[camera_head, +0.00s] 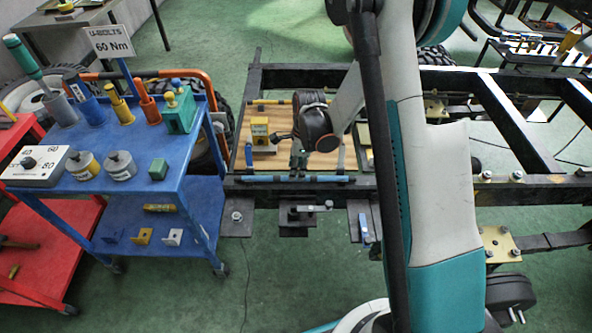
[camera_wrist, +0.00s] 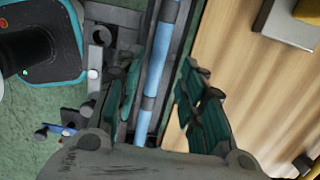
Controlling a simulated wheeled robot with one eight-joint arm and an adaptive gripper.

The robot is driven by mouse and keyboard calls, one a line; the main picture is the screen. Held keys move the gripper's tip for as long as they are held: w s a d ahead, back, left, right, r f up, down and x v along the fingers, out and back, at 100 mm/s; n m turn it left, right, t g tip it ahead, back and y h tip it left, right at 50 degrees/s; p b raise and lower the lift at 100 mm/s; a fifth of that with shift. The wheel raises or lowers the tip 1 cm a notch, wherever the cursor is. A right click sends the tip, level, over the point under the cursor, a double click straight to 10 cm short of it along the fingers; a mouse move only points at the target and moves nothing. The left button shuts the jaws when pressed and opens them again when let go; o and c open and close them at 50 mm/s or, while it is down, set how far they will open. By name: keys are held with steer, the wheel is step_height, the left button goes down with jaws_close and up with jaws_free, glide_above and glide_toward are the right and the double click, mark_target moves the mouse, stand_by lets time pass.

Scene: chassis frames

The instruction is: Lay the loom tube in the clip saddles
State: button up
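The loom tube is a light-blue rod with dark grey bands (camera_head: 262,179), lying lengthwise along the near chassis rail in the head view. In the wrist view the tube (camera_wrist: 158,62) runs nearly upright in the picture between my fingers. My gripper (camera_head: 298,168) points down over the middle of the tube. Its teal-padded fingers (camera_wrist: 162,80) stand apart, one on each side of the tube, with a visible gap on the right. I cannot tell whether the grey bands are clip saddles or part of the tube.
The dark chassis rail (camera_head: 410,190) runs across the picture. Behind it is a wooden board (camera_head: 283,160) with a yellow block (camera_head: 260,131). A blue tool cart (camera_head: 100,205) stands at left. Brackets (camera_head: 297,213) stick out from the rail's near side. Green floor is open in front.

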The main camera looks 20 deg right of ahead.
steer(key=s+r+n+t+p, duration=0.1)
steer(key=s+r+n, duration=0.15)
steer(key=r, duration=0.75)
steer(key=s+r+n+t+p, duration=0.1)
steer(key=s+r+n+p, duration=0.15)
steer(key=r, duration=0.75)
steer(key=s+r+n+t, duration=0.2)
steer(key=s+r+n, duration=0.4)
steer(key=s+n, duration=0.2)
steer(key=s+r+n+t+h, duration=0.1)
steer(key=s+r+n+t, duration=0.1)
steer(key=s+r+n, duration=0.4)
steer(key=s+n, duration=0.2)
steer(key=s, duration=0.2)
steer(key=shift+a+n+t+b, duration=0.15)
steer(key=shift+n+t+b, duration=0.15)
steer(key=shift+t+b, duration=0.1)
steer(key=shift+r, duration=0.1)
steer(key=shift+c, duration=0.4)
